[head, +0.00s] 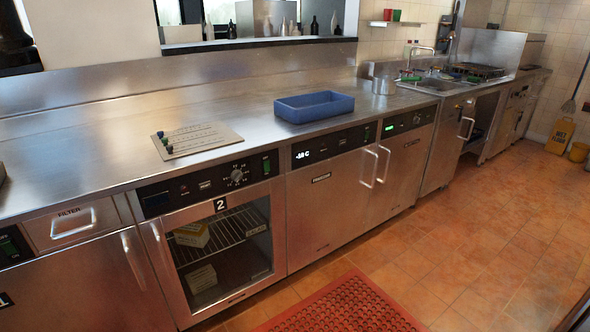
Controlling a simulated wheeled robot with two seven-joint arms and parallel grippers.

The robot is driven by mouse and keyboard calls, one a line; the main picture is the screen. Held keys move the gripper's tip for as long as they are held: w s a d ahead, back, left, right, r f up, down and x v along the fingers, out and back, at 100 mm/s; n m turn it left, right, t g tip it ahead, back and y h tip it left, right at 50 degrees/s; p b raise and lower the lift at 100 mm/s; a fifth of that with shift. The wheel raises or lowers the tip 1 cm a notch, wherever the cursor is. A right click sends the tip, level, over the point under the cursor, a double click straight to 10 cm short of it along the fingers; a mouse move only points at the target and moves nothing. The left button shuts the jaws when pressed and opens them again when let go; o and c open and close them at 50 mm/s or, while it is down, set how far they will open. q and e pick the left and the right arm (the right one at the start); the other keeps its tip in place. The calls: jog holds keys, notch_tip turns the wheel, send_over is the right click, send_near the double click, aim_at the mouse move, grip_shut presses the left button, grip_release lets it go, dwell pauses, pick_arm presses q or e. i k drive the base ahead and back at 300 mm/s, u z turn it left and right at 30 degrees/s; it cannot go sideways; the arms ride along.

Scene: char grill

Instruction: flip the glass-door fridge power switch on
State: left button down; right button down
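The glass-door fridge (222,245) is built in under the counter at the lower left of the middle. Its door has a steel frame, a handle on the left and a "2" label, and boxes show on a wire rack inside. Its black control panel (210,183) carries a dark display at the left, small buttons, a round knob (237,175) and a green rocker switch (266,164) at the right end. I cannot tell from here which way the rocker is set. The panel's display shows no lit digits. Neither of my grippers is in view.
To the right, a steel freezer (325,200) shows a lit "-18 C" display. A blue tray (314,107) and a sloped plate with coloured knobs (197,140) sit on the counter. A red mat (340,305) lies on the floor in front.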

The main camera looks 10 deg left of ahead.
aim_at(267, 164)
jog(key=z, duration=0.4)
jog(key=i, duration=1.1)
jog(key=u, duration=0.3)
